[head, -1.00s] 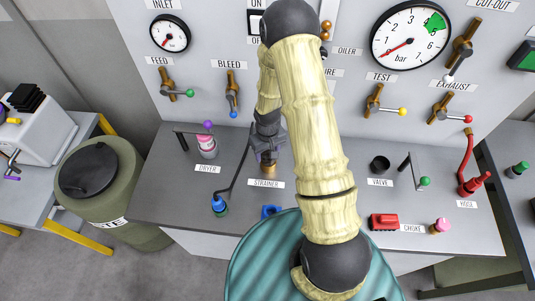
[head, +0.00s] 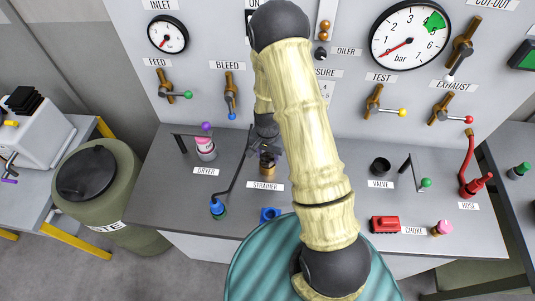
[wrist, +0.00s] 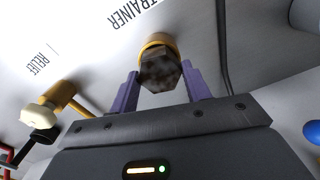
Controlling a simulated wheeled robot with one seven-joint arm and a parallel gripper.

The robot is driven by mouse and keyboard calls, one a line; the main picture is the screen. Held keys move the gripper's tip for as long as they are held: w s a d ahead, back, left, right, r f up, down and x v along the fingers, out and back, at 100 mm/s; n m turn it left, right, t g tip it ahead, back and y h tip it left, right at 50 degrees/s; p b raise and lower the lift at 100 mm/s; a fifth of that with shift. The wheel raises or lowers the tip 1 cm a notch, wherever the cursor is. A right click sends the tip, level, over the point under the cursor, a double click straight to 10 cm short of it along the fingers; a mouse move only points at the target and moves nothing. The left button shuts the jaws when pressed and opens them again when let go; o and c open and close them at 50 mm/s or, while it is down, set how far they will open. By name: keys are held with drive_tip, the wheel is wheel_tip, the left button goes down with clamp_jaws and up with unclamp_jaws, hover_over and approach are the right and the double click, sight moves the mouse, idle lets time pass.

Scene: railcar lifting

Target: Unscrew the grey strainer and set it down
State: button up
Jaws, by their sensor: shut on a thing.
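The grey strainer (wrist: 160,72) shows in the wrist view as a dark, mottled hexagonal piece between the two purple fingers. My gripper (wrist: 161,76) is shut on it. A brass-coloured fitting (wrist: 158,42) shows just behind the strainer. In the head view, my gripper (head: 265,146) is above the brass fitting (head: 267,168) behind the STRAINER label. My wrist and fingers hide most of the strainer there. I cannot tell whether its thread is still in the fitting.
A dark curved lever with a blue knob (head: 217,207) stands just left of the fitting. A blue square piece (head: 270,214) lies in front. A pink-topped dryer (head: 205,147) is at left, and a black valve cup (head: 380,165) at right. Bare bench lies right of STRAINER.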

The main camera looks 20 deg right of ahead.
drive_tip(key=n, duration=0.4)
drive_tip(key=shift+w+a, duration=0.2)
drive_tip(key=n, duration=0.3)
drive_tip(key=shift+r+b, duration=0.1)
drive_tip(key=shift+b, duration=0.2)
drive_tip(key=n, duration=0.3)
drive_tip(key=shift+n, duration=0.3)
drive_tip(key=n, duration=0.4)
drive_tip(key=shift+n+p, duration=0.3)
drive_tip(key=o, duration=0.7)
drive_tip(key=shift+w, duration=0.1)
drive_tip(key=shift+c, duration=0.2)
